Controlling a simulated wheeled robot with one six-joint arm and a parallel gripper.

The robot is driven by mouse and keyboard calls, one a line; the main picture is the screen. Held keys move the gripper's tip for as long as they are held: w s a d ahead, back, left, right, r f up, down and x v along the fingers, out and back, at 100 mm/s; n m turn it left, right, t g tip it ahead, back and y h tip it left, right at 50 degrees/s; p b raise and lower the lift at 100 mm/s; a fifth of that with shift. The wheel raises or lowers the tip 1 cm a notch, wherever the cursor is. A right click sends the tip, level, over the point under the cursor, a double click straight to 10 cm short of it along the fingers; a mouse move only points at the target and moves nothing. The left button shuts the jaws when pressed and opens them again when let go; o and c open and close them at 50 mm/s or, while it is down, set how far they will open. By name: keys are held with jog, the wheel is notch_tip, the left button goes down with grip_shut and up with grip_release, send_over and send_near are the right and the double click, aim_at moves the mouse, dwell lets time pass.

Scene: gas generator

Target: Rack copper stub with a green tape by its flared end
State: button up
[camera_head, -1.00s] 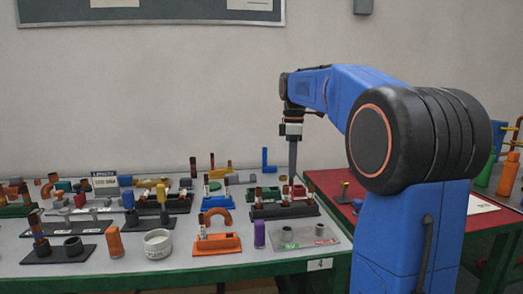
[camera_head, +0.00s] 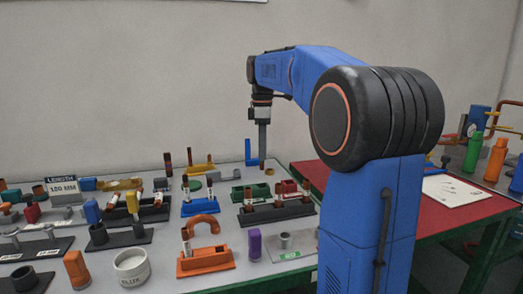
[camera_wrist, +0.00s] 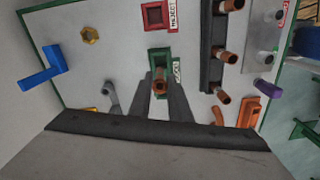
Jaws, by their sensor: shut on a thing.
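My gripper (camera_head: 263,155) points down over the far right part of the grey table. In the wrist view my gripper (camera_wrist: 160,92) has its fingers closed around a copper stub (camera_wrist: 160,88), whose round open end faces the camera. I cannot make out any tape on it. A green holder (camera_wrist: 168,60) with a white label lies just beyond and below the stub; whether they touch I cannot tell. A dark rack (camera_wrist: 208,70) with several copper pieces stands to the right in that view; it also shows in the head view (camera_head: 270,216).
A red holder (camera_wrist: 147,17) labelled REJECT is near the green one. A blue elbow (camera_head: 249,150) stands at the back. An orange block (camera_head: 205,263), a purple cylinder (camera_head: 255,244) and a white cup (camera_head: 132,268) stand at the front. A red table (camera_head: 420,215) adjoins on the right.

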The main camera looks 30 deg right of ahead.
aim_at(263, 163)
jog(key=shift+f, duration=2.4)
jog(key=shift+f, duration=2.1)
jog(key=o, duration=1)
notch_tip(263, 163, up, 18)
jog(key=shift+f, duration=0.25)
